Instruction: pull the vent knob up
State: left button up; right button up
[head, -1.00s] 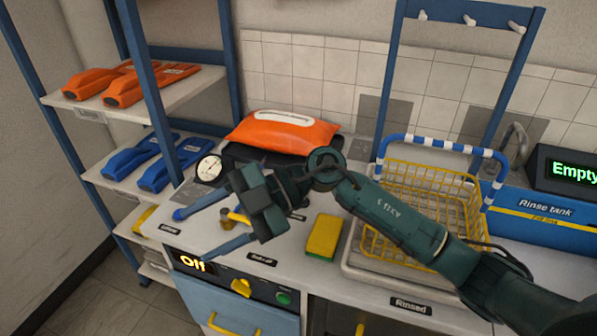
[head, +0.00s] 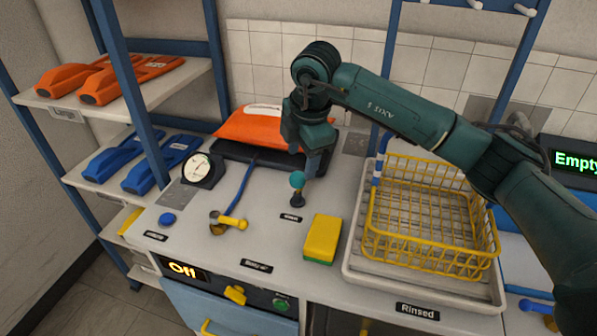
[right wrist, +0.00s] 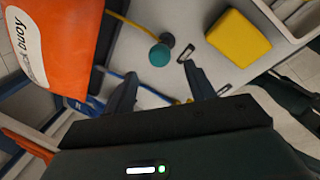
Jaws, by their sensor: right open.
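The vent knob (head: 297,181) is a teal ball on a short dark stem, standing on the worktop behind a small label. The teal knob also shows in the right wrist view (right wrist: 160,55), ahead of the fingers. My right gripper (head: 313,168) hangs with its fingers downward, just behind and right of the knob in the head view. In the right wrist view its two dark fingers (right wrist: 159,74) are apart with nothing between them. I cannot tell whether a finger touches the knob. My left gripper is not in view.
A yellow sponge (head: 322,238) lies right of the knob, beside a yellow wire basket (head: 430,245). A yellow-handled valve (head: 230,222), blue hose (head: 243,185) and gauge (head: 202,170) are to the left. An orange pouch (head: 245,127) lies behind on a black tray.

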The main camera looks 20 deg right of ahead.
aim_at(298, 174)
jog(key=x, duration=0.6)
jog(key=shift+a, duration=0.1)
jog(key=shift+w, duration=0.1)
grip_shut()
dwell(0.4)
